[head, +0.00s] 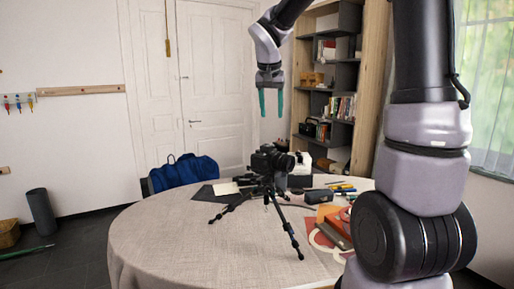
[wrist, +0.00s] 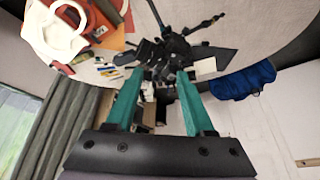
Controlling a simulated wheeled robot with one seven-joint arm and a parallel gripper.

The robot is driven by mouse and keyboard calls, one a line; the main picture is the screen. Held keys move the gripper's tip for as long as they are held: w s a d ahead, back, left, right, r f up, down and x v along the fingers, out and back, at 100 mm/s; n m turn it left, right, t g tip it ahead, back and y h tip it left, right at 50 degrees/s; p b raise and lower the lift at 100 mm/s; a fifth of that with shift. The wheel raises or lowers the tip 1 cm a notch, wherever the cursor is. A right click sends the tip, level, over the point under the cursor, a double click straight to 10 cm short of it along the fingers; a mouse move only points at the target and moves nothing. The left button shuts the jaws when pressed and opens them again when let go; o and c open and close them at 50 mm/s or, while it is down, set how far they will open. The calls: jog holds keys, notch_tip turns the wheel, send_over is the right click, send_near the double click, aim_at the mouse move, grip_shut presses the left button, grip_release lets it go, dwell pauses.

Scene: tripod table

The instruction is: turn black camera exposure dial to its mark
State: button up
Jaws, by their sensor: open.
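The black camera (head: 268,160) sits on a small black tripod (head: 268,191) on the round table (head: 160,246), its lens facing right. The exposure dial and its mark are too small to tell in either view. My gripper (head: 271,114) has two green fingers, pointing down, spread apart and empty. It hangs in the air well above the camera, touching nothing. In the wrist view my gripper (wrist: 157,78) shows its fingers on either side of the picture's middle, and the camera (wrist: 176,50) shows beyond the fingertips.
Dark mats and a white card (head: 225,188) lie left of the tripod. A dark case (head: 319,196), pens (head: 342,187) and red and orange papers (head: 335,228) crowd the table's right side. A blue bag (head: 185,173) is behind the table. The table's front left is clear.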

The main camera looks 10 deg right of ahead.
send_near(257, 154)
jog(key=shift+m, duration=0.3)
jog(key=x, duration=0.2)
jog(key=w+x, duration=0.1)
jog(key=x, duration=0.4)
jog(key=shift+w+d+r, duration=0.15)
jog(key=shift+d+r, duration=0.15)
grip_shut()
